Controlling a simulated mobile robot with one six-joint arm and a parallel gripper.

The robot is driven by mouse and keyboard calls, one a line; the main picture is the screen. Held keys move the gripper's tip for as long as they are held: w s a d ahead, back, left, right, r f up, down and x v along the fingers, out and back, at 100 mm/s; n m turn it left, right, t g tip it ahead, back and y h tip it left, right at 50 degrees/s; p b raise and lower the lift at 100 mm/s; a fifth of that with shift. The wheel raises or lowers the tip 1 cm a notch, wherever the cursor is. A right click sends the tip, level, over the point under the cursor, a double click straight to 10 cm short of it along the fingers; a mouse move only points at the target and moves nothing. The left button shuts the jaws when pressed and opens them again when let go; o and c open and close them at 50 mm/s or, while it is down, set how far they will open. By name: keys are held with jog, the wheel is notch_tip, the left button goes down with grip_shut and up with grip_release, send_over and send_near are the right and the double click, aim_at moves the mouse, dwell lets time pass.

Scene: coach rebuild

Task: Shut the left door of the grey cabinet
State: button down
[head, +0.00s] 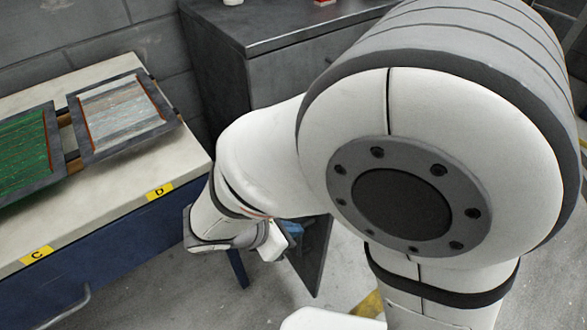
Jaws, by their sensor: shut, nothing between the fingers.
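The grey cabinet (228,62) stands at the back, with its flat top and left side in view. Most of its front is hidden behind my arm. A dark grey panel (314,258), which looks like its left door, stands out from the front, swung open. Its hinge side and upper part are hidden by my arm. My gripper (272,243) is low, just left of the panel, and small in view. It is shut with nothing in it. I cannot tell whether it touches the panel.
A blue bench with a pale top (108,202) stands at left, close to my wrist. It bears a green-filled tray (58,143) and a grey-white tray (76,112). A small red item (324,2) is on the cabinet top. Some floor (205,300) is free in front.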

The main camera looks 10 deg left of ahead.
jog(key=shift+w+d+f+b, duration=0.25)
jog(key=shift+w+d+b, duration=0.05)
jog(key=shift+w+d, duration=0.6)
jog(key=shift+w+d+f+b, duration=0.25)
jog(key=shift+w+d, duration=0.6)
jog(key=shift+d, duration=0.05)
